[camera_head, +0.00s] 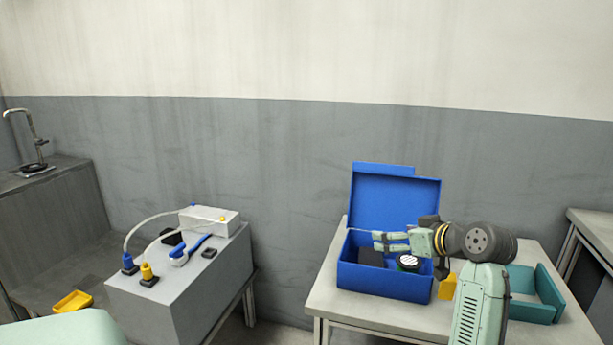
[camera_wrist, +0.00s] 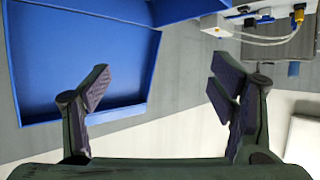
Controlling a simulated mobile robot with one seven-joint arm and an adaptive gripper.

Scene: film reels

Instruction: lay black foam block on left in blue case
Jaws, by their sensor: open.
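The blue case (camera_head: 384,283) stands open on the table, its lid (camera_head: 394,203) raised at the back. A black block (camera_head: 371,258), which looks like the foam block, sits in the left part of the case. A round dark thing with a white top (camera_head: 408,261) is to its right. My gripper (camera_head: 377,241) points left just above the black block, apart from it as far as I can tell. In the wrist view my gripper (camera_wrist: 159,83) is open with nothing between its fingers. Blue case surface (camera_wrist: 75,60) fills the left of that view; the block does not show there.
A teal tray (camera_head: 535,300) and a yellow block (camera_head: 447,287) are on the table (camera_head: 340,318) right of the case, partly behind my arm. A grey bench (camera_head: 170,295) with a white box (camera_head: 210,219) and cables stands apart at left. Open air lies between.

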